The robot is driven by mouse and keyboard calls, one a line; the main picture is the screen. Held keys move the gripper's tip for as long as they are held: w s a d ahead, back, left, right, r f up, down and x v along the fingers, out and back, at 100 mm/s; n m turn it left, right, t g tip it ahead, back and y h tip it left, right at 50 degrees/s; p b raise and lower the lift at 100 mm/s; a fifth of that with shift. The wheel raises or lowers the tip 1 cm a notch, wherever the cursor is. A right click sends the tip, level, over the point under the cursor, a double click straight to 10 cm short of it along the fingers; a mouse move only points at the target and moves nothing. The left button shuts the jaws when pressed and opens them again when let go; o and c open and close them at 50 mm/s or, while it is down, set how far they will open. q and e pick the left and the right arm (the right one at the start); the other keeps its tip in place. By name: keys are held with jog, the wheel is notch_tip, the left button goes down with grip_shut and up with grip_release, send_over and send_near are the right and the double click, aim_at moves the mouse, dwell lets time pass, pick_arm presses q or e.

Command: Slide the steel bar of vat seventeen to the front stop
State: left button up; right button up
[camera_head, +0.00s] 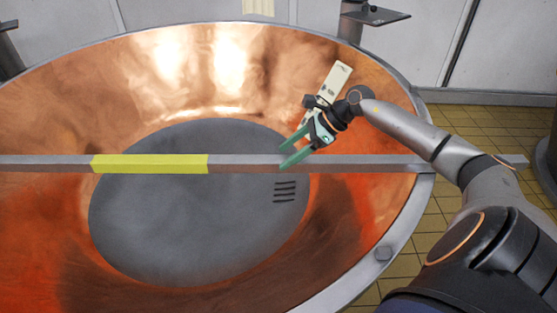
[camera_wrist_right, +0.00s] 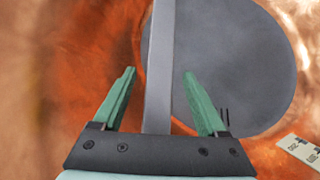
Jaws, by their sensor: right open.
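The steel bar (camera_head: 240,161) lies straight across the copper vat (camera_head: 235,75), with a yellow band (camera_head: 150,164) left of centre and its right end past the rim. My right gripper (camera_head: 283,157) is open at the bar, right of the band. In the right wrist view the bar (camera_wrist_right: 158,60) passes between the two green fingers (camera_wrist_right: 159,73); how deep it sits there I cannot tell. No vat number is legible. My left gripper is out of view.
A pale strip with markings (camera_head: 338,82) shows behind my right gripper, and in the wrist view (camera_wrist_right: 303,150). A dark bracket (camera_head: 375,15) stands at the far rim. The grey vat floor (camera_head: 165,230) has a small slotted patch. Yellow tiles (camera_head: 490,125) lie right of the vat.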

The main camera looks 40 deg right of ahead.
aim_at(281, 159)
jog(key=shift+x, duration=1.85)
grip_shut()
